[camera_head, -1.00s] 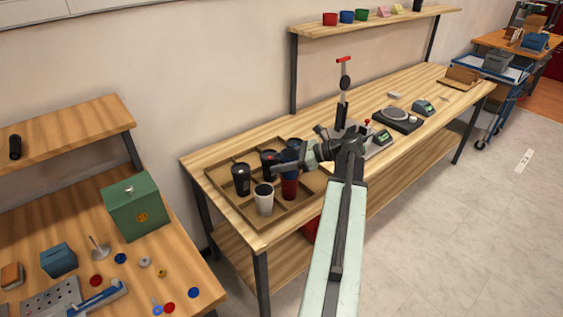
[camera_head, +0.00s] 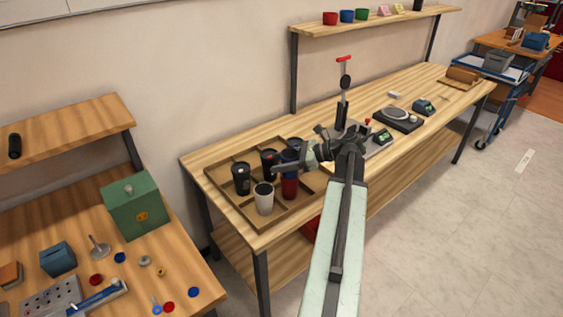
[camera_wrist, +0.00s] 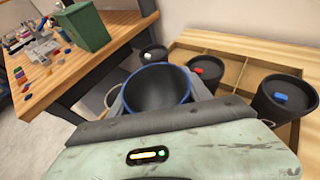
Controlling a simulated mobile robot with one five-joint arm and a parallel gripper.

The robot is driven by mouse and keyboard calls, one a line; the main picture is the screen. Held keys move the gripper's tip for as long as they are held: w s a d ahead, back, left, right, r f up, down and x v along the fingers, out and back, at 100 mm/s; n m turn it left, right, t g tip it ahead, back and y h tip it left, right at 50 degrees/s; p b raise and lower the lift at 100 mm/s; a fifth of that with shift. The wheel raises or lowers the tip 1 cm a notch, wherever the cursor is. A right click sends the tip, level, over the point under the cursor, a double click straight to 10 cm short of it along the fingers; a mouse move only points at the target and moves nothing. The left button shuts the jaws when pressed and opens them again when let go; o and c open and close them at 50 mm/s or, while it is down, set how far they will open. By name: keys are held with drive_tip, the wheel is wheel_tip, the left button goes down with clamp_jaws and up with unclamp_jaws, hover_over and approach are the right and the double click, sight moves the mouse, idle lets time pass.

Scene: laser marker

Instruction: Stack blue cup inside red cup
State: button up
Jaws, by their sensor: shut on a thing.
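My gripper (camera_head: 285,166) is shut on the blue cup, over the right part of the tray. In the wrist view the blue-rimmed cup (camera_wrist: 157,88) sits upright between the fingers, with its dark, empty inside facing up. In the head view the blue cup (camera_head: 291,157) shows partly behind the gripper. The red cup (camera_head: 290,187) stands directly below it in the tray. I cannot tell whether the blue cup's lower end is inside the red cup. The red cup is hidden in the wrist view.
The divided wooden tray (camera_head: 232,206) also holds a white tumbler (camera_head: 264,202) and two black tumblers (camera_head: 241,181) (camera_head: 268,165), close by on the left. Small red, blue and green cups stand on the upper shelf (camera_head: 390,22). Devices stand farther right on the bench.

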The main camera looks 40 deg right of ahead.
drive_tip(key=shift+f+b, duration=1.45)
drive_tip(key=shift+f, duration=0.1)
drive_tip(key=o, duration=0.9)
drive_tip(key=shift+o, duration=0.5)
drive_tip(key=o, duration=0.3)
wheel_tip(320, 180, up, 8)
drive_tip(key=p, duration=0.8)
drive_tip(key=shift+r, duration=0.15)
